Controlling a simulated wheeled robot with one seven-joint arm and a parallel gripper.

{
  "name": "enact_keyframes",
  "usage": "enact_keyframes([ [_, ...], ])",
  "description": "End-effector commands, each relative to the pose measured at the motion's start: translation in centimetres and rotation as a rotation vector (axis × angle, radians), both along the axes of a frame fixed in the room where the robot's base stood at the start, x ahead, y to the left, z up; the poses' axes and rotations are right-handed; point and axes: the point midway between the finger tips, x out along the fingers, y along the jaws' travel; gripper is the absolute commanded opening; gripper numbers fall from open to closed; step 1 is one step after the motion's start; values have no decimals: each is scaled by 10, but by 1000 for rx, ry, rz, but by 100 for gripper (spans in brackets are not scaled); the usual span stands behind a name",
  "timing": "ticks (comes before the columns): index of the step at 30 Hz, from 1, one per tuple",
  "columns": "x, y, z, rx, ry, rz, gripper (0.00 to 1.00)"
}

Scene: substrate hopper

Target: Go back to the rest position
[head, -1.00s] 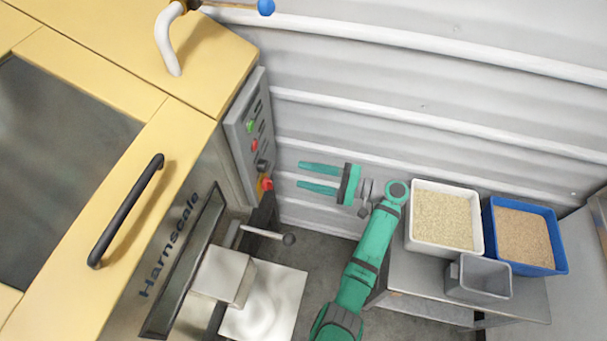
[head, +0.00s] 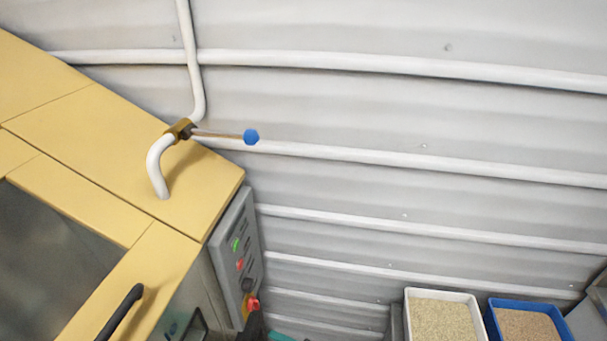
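Only a small teal sliver of my gripper (head: 280,337) shows at the bottom edge of the head view, just right of the machine's control panel. The rest of the gripper and my arm are below the picture. Whether the fingers are apart or together is hidden. Nothing held can be seen.
The yellow machine (head: 130,170) fills the left, with a control panel (head: 238,255) on its side and a pipe valve with a blue knob (head: 251,137) above. A white bin (head: 408,318) and a blue bin (head: 492,322), both filled with granules, stand lower right. A ribbed wall (head: 400,190) closes the back.

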Motion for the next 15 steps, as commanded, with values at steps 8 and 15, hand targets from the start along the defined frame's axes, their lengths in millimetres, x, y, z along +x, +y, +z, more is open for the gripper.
enact_keyframes([
  [8,-80,-7,-63,-299,-27,-158,51],
  [15,-151,-29,-70,-578,-111,-243,51],
])
